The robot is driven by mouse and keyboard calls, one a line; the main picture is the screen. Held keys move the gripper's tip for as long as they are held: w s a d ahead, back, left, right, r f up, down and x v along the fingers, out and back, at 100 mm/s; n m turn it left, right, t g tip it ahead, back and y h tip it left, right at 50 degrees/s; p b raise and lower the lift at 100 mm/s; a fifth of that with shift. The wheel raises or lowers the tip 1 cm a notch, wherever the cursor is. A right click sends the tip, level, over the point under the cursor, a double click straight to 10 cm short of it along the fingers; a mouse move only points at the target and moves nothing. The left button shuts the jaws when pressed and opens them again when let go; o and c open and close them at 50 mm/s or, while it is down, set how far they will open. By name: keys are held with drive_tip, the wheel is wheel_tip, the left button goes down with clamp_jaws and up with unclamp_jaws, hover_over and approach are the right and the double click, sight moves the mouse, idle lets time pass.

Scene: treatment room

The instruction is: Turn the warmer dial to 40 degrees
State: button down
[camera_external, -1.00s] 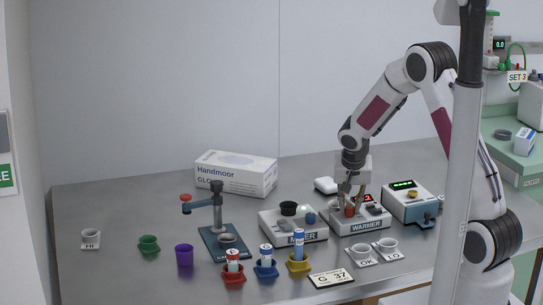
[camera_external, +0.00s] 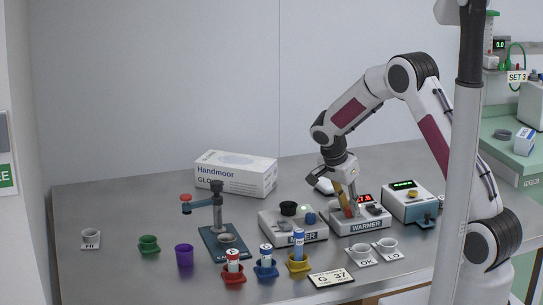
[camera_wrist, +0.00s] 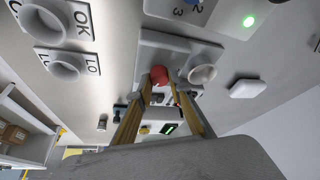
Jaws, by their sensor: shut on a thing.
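The warmer (camera_external: 366,227) is a pale box labelled WARMER on the steel bench, right of centre. A red lit display (camera_external: 365,198) is at its back; its digits are too small to read surely. My gripper (camera_external: 350,206) comes down over the warmer's left part, tilted, its yellowish fingers shut on a red rounded knob (camera_external: 348,212), which seems to be the dial. In the wrist view the red knob (camera_wrist: 160,74) sits at the fingertips (camera_wrist: 165,88), beside a pale cup (camera_wrist: 202,74) on the warmer. No dial scale can be read.
The mixer (camera_external: 292,227) stands just left of the warmer, and a box with a green display (camera_external: 405,186) stands right of it. A glove box (camera_external: 236,175) is behind left.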

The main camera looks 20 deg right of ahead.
drive_tip(key=shift+a+f+m+g, duration=0.1)
drive_tip(key=shift+m+g, duration=0.3)
drive_tip(key=shift+m, duration=0.7)
drive_tip(key=c, duration=1.8)
unclamp_jaws()
drive_tip(key=shift+c, duration=0.2)
drive_tip(key=shift+n, duration=0.4)
drive_tip(key=n+t, duration=0.1)
drive_tip(key=n, duration=0.1)
drive_tip(key=n+t, duration=0.1)
drive_tip(key=n, duration=0.2)
drive_tip(key=shift+s+y, duration=0.1)
drive_tip(key=shift+y, duration=0.3)
drive_tip(key=shift+d+n+t+y, duration=0.2)
drive_tip(key=shift+n+y, duration=0.25)
drive_tip(key=shift+n, duration=0.8)
drive_tip(key=shift+d+n+t+y, duration=0.1)
drive_tip(key=shift+n+t+y, duration=0.3)
drive_tip(key=shift+n, duration=0.85)
